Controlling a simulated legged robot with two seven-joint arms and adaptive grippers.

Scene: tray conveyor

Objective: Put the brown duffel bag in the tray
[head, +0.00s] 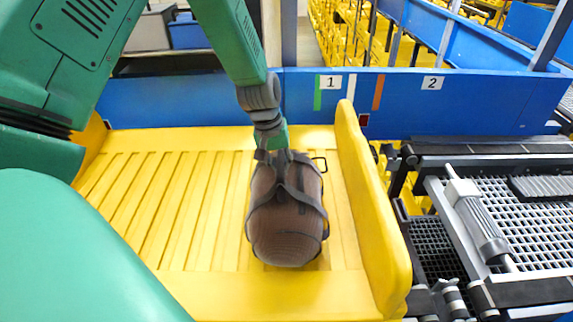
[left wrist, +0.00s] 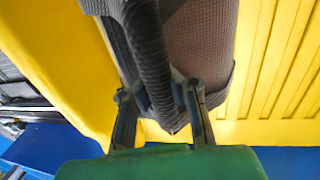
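The brown duffel bag (head: 286,222) has dark straps and lies lengthwise on the ribbed floor of the yellow tray (head: 170,215), close to its right wall. Its brown side also shows in the left wrist view (left wrist: 200,45). My left gripper (head: 272,152) is at the bag's far end, pointing down at it. In the left wrist view, its two fingers (left wrist: 158,100) stand apart, with a dark strap (left wrist: 150,55) passing between them. Contact with the strap is hard to judge. My right gripper is not in view.
A blue rail (head: 240,100) with signs 1 and 2 runs behind the tray. The tray's left and middle floor is clear.

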